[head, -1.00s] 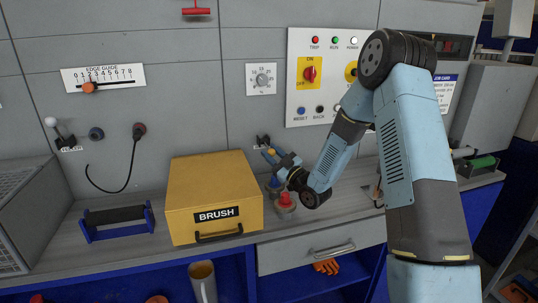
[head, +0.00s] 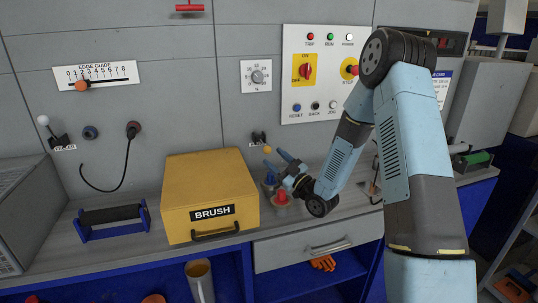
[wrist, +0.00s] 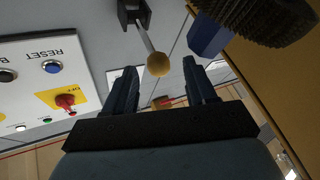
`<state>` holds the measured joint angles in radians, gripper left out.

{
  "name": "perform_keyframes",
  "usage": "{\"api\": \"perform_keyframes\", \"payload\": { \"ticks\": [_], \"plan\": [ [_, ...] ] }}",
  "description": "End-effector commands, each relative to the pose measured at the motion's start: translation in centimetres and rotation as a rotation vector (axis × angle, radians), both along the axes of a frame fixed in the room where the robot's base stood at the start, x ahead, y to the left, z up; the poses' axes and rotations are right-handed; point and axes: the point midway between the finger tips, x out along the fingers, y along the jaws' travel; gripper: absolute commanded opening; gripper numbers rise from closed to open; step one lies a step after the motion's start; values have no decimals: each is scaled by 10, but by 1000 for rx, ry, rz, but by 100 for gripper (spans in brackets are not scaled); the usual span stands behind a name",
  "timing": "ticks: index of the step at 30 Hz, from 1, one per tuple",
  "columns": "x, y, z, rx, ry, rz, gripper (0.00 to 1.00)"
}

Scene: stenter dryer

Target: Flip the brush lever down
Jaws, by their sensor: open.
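The brush lever is on the wall behind the yellow box. Its dark bracket (head: 258,138) and orange-tan ball knob (head: 267,149) show in the head view. In the wrist view the bracket (wrist: 132,12), a thin rod and the knob (wrist: 158,64) show, with the rod sticking out from the wall. My gripper (head: 274,158) is open and empty, fingers pointing at the wall close to the knob. In the wrist view the knob appears between the fingertips of my gripper (wrist: 159,65). I cannot tell whether it is between them in depth; no contact is visible.
The yellow BRUSH box (head: 210,195) stands left of my gripper. A switch panel (head: 325,75) is above right. A similar lever with a white knob (head: 43,120) is far left. A bristled brush (wrist: 255,20) is close by in the wrist view.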

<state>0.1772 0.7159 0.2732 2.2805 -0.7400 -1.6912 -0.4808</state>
Motion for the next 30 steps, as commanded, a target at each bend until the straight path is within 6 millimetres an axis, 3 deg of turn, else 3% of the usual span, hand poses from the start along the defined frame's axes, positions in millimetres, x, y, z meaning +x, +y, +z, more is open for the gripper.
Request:
{"api": "perform_keyframes", "payload": {
  "ticks": [15, 21, 30],
  "plan": [
    [-72, -68, -1, 0, 1, -3, 56],
    [-87, -82, -1, 1, 0, -1, 56],
    [-91, -85, -1, 0, -1, 0, 56]
  ]
}}
